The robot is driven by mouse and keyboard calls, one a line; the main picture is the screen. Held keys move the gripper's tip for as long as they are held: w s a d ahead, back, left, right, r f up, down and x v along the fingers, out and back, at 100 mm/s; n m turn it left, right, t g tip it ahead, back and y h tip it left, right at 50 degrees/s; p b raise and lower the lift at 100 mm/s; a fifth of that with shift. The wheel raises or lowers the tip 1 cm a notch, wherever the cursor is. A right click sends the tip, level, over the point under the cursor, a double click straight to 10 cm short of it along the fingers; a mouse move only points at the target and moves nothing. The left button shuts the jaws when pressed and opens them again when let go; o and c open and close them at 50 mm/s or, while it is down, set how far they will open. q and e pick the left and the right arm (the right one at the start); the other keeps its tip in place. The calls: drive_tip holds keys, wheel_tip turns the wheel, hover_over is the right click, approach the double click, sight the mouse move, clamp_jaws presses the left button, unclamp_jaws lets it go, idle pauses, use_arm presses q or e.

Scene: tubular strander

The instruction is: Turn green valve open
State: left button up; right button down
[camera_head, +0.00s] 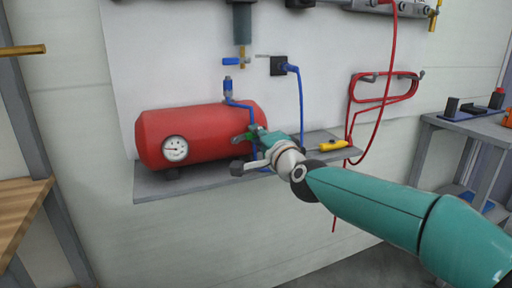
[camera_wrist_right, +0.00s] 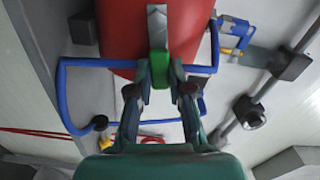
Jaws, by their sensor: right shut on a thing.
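The green valve (camera_wrist_right: 159,66) shows in the wrist view as a small green block with a grey metal lever or bar (camera_wrist_right: 158,25) running up from it, in front of the red tank (camera_wrist_right: 196,35). My right gripper (camera_wrist_right: 160,84) has its two fingers on either side of the green part and is shut on it. In the head view the right gripper (camera_head: 252,137) is at the right end of the red tank (camera_head: 195,128), where it mostly hides the green valve. My left gripper is not in view.
The tank lies on a grey shelf (camera_head: 190,183) and carries a round gauge (camera_head: 175,149). Blue hoses (camera_head: 301,105) run close to the gripper. A blue-handled valve (camera_head: 232,61) hangs above. A yellow tool (camera_head: 333,146) lies right; a red hose (camera_head: 385,98) hangs behind.

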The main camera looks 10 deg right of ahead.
drive_tip(key=shift+d+f+m+b, duration=0.15)
drive_tip(key=shift+f+m+b, duration=0.1)
drive_tip(key=shift+m+b, duration=0.35)
drive_tip(key=shift+d+f+m+b, duration=0.1)
drive_tip(key=shift+f+m+b, duration=0.25)
drive_tip(key=shift+m, duration=0.35)
drive_tip(key=shift+r, duration=0.15)
drive_tip(key=c, duration=1.1)
unclamp_jaws()
drive_tip(key=shift+w+f, duration=0.2)
drive_tip(key=shift+w, duration=0.05)
drive_tip(key=shift+o, duration=0.2)
drive_tip(key=shift+s+a, duration=0.1)
drive_tip(key=s+d, duration=0.2)
drive_tip(key=s, duration=0.9)
drive_tip(key=shift+s, duration=0.4)
